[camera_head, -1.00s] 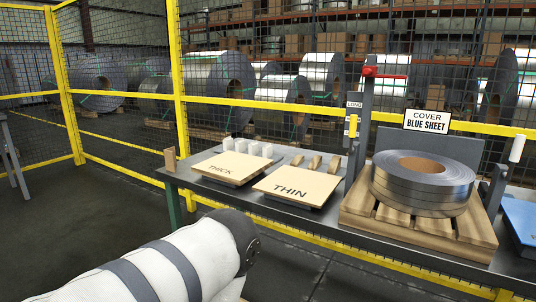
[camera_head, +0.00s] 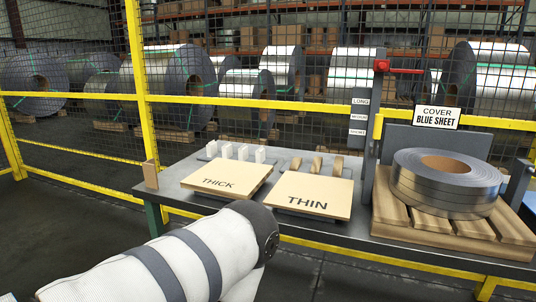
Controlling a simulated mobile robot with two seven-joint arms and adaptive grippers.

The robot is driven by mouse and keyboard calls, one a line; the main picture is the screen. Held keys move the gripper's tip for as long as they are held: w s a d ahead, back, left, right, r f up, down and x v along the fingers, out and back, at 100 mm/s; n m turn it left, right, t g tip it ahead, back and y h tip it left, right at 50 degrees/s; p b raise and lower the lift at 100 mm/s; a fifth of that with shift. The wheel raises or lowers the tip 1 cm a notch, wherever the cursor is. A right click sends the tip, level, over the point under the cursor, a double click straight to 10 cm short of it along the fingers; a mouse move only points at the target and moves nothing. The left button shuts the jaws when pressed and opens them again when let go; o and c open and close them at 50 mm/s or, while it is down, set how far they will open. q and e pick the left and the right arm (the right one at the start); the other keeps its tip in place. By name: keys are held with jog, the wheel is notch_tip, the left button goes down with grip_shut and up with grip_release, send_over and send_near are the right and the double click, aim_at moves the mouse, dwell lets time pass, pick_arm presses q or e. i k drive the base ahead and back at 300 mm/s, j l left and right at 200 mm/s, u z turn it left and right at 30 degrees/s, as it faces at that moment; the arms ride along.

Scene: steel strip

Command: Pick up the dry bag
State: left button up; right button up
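No item that I can clearly tell is the dry bag shows in view. Several small white upright pieces (camera_head: 243,152) stand in a row behind the board marked THICK (camera_head: 226,183); they are too small to tell if they are bags. Several small tan pieces (camera_head: 317,165) stand behind the board marked THIN (camera_head: 308,195). My arm, white with grey bands, comes in at the lower left in front of the table. Neither of my grippers is in view.
The dark steel table (camera_head: 185,207) holds a steel strip coil (camera_head: 445,187) on a wooden pallet (camera_head: 400,226) at the right. A post with a red lever (camera_head: 400,70) and a sign reading COVER BLUE SHEET (camera_head: 436,118) rise there. A yellow mesh fence (camera_head: 142,90) stands behind.

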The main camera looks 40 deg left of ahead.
aim_at(260, 153)
jog(key=j+z, duration=0.2)
jog(key=j, duration=0.3)
jog(key=k+j+z, duration=0.2)
jog(key=j, duration=0.25)
jog(key=j+z, duration=0.2)
jog(key=j, duration=0.3)
jog(key=k, duration=0.05)
